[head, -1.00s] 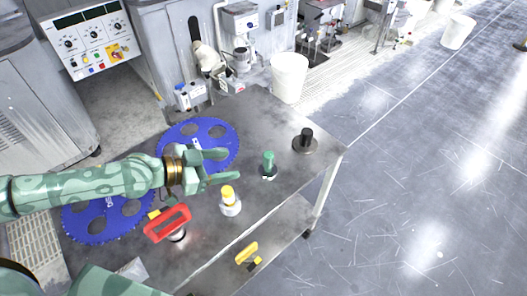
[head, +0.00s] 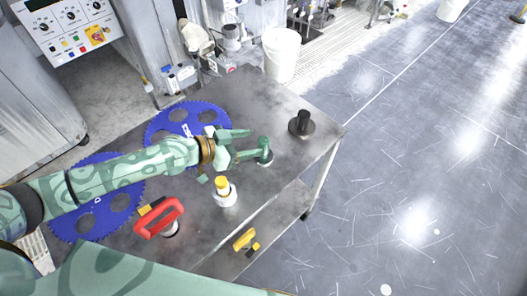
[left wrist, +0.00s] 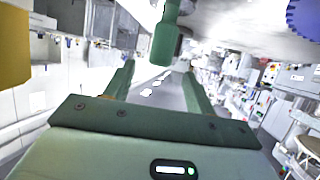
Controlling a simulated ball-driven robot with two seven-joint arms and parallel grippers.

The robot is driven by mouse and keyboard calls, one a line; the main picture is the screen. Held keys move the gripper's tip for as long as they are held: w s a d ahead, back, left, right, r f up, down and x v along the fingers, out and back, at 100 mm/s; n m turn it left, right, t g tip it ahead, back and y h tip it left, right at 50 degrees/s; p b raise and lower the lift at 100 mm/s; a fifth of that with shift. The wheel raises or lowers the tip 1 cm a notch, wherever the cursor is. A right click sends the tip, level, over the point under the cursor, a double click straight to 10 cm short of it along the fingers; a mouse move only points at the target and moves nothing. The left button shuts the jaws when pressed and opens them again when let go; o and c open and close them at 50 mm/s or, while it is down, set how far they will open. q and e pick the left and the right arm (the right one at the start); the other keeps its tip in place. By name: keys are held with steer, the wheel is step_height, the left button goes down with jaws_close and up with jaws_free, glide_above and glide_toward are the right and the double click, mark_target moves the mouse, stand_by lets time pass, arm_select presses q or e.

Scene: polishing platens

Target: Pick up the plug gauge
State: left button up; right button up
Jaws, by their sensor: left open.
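The plug gauge appears to be the upright green-handled piece (head: 264,149) on a small dark base on the table. My left gripper (head: 250,145) is open, with its fingertips at the handle's left side in the head view. In the left wrist view, which shows the scene upside down, the green handle (left wrist: 165,42) lies between the lines of the two open fingers (left wrist: 159,72). I cannot tell whether a finger touches it. The fingers hide part of the handle in the head view. My right gripper is not in view.
A yellow-topped white piece (head: 223,193) stands just in front of my left gripper. A red handle (head: 158,217), blue toothed discs (head: 160,121) and a black knob on a disc (head: 302,123) share the steel table (head: 275,190). A yellow-handled item (head: 244,239) lies on the lower shelf.

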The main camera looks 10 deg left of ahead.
arm_select(q)
glide_above(266, 160)
steer(key=w, duration=0.3)
steer(key=f, duration=0.3)
steer(key=shift+s+d+f+b, duration=0.2)
steer(key=shift+s+b, duration=0.05)
steer(key=shift+b, duration=0.1)
steer(key=shift+r, duration=0.1)
steer(key=shift+c, duration=0.3)
jaws_close()
stand_by(0.5)
